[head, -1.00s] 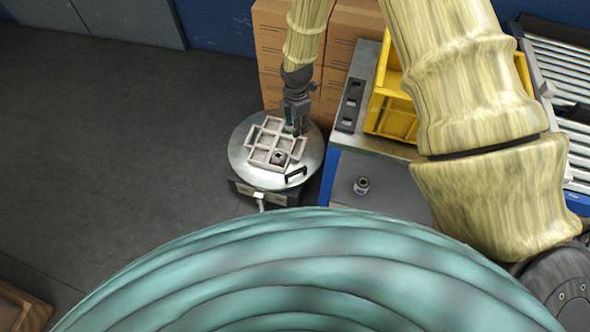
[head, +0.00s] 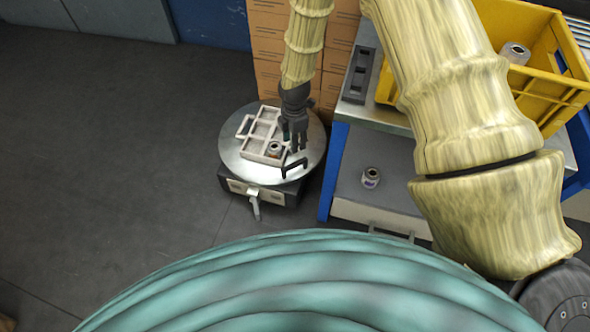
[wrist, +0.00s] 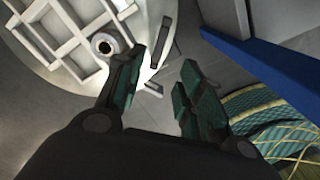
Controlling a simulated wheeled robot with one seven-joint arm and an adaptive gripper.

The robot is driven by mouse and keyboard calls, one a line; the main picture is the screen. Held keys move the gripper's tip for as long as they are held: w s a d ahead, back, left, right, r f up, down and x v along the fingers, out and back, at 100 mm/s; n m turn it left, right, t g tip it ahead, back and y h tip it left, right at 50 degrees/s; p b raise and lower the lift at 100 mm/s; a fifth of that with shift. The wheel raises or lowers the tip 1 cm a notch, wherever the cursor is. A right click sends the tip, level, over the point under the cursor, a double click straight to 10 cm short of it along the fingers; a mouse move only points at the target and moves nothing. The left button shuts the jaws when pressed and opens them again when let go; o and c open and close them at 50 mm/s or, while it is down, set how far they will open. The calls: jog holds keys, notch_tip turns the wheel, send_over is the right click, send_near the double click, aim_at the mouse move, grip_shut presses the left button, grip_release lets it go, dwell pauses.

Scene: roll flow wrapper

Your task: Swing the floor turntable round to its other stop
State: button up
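The floor turntable (head: 232,163) is a round grey metal disc on a dark base. A pale divided tray (head: 250,150) lies on it with a metal roll in one compartment. A black bar handle (head: 294,168) stands at the disc's front right edge. My gripper (head: 296,148) points down over the disc's right side, just behind the handle. In the wrist view my gripper (wrist: 162,70) has its fingers apart with nothing between them. The handle (wrist: 160,42) shows just beyond the fingertips, near the left finger; contact cannot be made out. The disc's far part is partly hidden by my arm.
A small lever (head: 254,204) sticks out from the turntable base's front. A bench with blue legs (head: 334,170) stands close on the right, with a yellow crate (head: 560,115) on top and a metal roll (head: 370,177) lower down. Cardboard boxes (head: 268,55) stand behind. Floor at left is clear.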

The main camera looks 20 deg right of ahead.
aim_at(295, 163)
notch_tip(295, 163, down, 13)
jog(key=b, duration=0.4)
jog(key=shift+b, duration=0.4)
jog(key=shift+c, duration=0.3)
grip_shut()
